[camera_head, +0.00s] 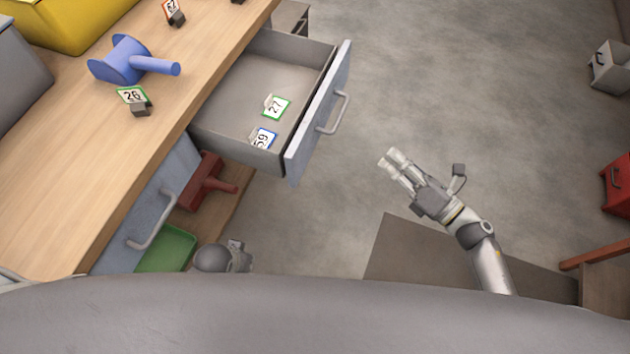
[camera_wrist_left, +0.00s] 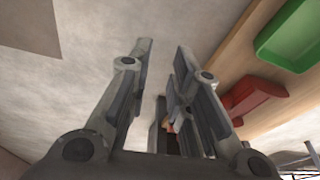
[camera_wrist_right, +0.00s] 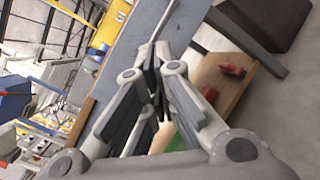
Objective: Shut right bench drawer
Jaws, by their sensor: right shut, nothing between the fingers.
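The right bench drawer (camera_head: 228,132) is pulled out from the wooden bench in the head view. It has a blue-grey front (camera_head: 305,150) and a bar handle (camera_head: 339,113). Two number tags, 27 (camera_head: 276,107) and 59 (camera_head: 263,138), are inside it. My right gripper (camera_head: 391,157) is shut and empty, right of the handle and apart from it. In the right wrist view, the drawer front (camera_wrist_right: 125,45) lies beyond the closed fingers (camera_wrist_right: 154,72). My left gripper (camera_wrist_left: 162,48) is open with nothing between its fingers; in the head view only part of that arm shows.
The bench top (camera_head: 60,170) holds a blue spool-like part (camera_head: 122,62) and tag 26 (camera_head: 132,96). Another drawer front (camera_head: 150,205) sits left of the open drawer. A red part (camera_head: 203,185) and green tray (camera_head: 168,250) are below.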

